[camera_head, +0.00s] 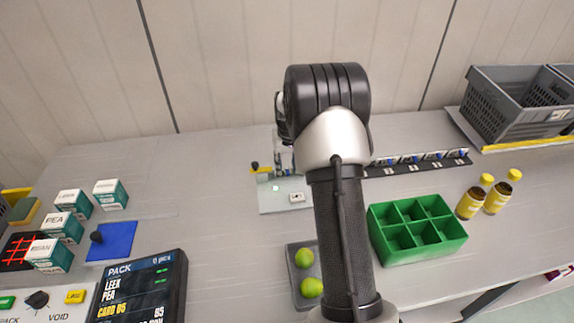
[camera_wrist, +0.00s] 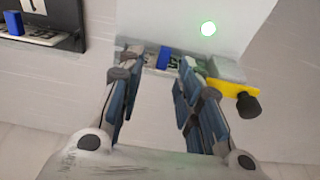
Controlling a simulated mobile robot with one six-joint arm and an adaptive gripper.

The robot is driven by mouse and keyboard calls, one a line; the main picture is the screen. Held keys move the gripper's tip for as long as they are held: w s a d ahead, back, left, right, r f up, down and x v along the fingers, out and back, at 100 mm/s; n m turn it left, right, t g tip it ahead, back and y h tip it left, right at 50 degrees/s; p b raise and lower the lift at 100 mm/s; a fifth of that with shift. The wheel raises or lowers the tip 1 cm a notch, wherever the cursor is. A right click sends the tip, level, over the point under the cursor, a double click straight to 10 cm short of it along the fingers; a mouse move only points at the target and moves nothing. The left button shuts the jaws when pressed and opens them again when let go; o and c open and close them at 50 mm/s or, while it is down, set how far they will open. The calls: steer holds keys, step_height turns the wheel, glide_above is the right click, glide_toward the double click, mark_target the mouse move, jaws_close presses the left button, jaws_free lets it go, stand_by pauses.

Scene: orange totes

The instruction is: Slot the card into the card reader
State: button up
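The card reader is a pale grey unit (camera_head: 285,204) on the bench, with a lit green light (camera_head: 276,188); it also shows in the wrist view (camera_wrist: 225,25). A card with a blue tab (camera_wrist: 164,58) stands at the reader's slot edge, between my fingers. Its depth in the slot cannot be told. My gripper (camera_wrist: 158,70) is open, one finger on each side of the card, with visible gaps to the blue tab. In the head view my arm hides most of the gripper and the card.
A yellow part with a black knob (camera_wrist: 240,97) sits beside the reader. A dark card rack (camera_head: 420,163) stands to the right, behind a green compartment tray (camera_head: 418,253). A tray with two green fruits (camera_head: 305,272) lies in front. A screen (camera_head: 137,290) reads "CARD 05".

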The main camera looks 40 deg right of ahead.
steer(key=v, duration=1.1)
steer(key=shift+r, duration=0.15)
